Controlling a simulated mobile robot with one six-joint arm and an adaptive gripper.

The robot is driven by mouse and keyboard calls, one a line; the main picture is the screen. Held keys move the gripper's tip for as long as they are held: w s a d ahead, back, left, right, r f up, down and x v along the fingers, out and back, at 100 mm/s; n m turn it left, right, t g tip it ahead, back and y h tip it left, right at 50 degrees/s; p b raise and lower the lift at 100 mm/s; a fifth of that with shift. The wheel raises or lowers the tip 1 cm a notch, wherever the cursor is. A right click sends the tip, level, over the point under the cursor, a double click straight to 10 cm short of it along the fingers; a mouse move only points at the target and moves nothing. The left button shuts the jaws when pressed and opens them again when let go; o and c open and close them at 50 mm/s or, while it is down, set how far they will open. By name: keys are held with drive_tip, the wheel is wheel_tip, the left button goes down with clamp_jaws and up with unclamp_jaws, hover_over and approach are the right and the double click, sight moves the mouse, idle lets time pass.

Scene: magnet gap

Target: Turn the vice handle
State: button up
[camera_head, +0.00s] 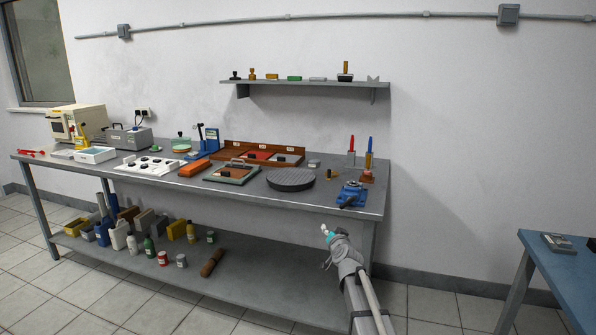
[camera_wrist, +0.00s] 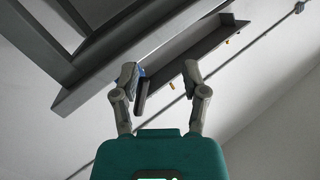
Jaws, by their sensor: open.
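A small blue vice (camera_head: 351,194) sits on the grey workbench (camera_head: 320,200) near its front right corner. My gripper (camera_head: 327,234) is in front of the bench's right end, below the level of the top and apart from the vice. In the wrist view my gripper (camera_wrist: 160,76) is open, with nothing between its two fingers. That view looks up at the bench's underside, and a small blue patch shows beside the left finger, perhaps part of the vice.
A round dark plate (camera_head: 291,179) lies left of the vice. Red and blue-handled tools (camera_head: 368,160) stand behind it. A wall shelf (camera_head: 305,84) hangs above. A blue table (camera_head: 560,270) stands at right, with open floor between.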

drive_tip(key=s+f+n+g+y, duration=0.1)
drive_tip(key=s+f+n+g, duration=0.1)
drive_tip(key=s+f+g, duration=0.35)
drive_tip(key=s+f+n+g, duration=0.25)
drive_tip(key=s+f, duration=0.35)
drive_tip(key=s, duration=0.5)
drive_tip(key=s+d+f+g+h, duration=0.1)
drive_tip(key=s+d+f+g, duration=0.15)
drive_tip(key=s, duration=0.45)
drive_tip(key=s+d+f+m+g+h, duration=0.1)
drive_tip(key=s+d+g, duration=0.15)
drive_tip(key=s, duration=0.45)
drive_tip(key=s+d+f+g+h, duration=0.1)
drive_tip(key=s+f+g+h, duration=0.1)
drive_tip(key=s+g, duration=0.35)
wheel_tip(320, 180, up, 25)
drive_tip(key=t+p, duration=0.2)
drive_tip(key=p, duration=2.2)
drive_tip(key=shift+s+f, duration=0.15)
drive_tip(key=shift+s, duration=0.25)
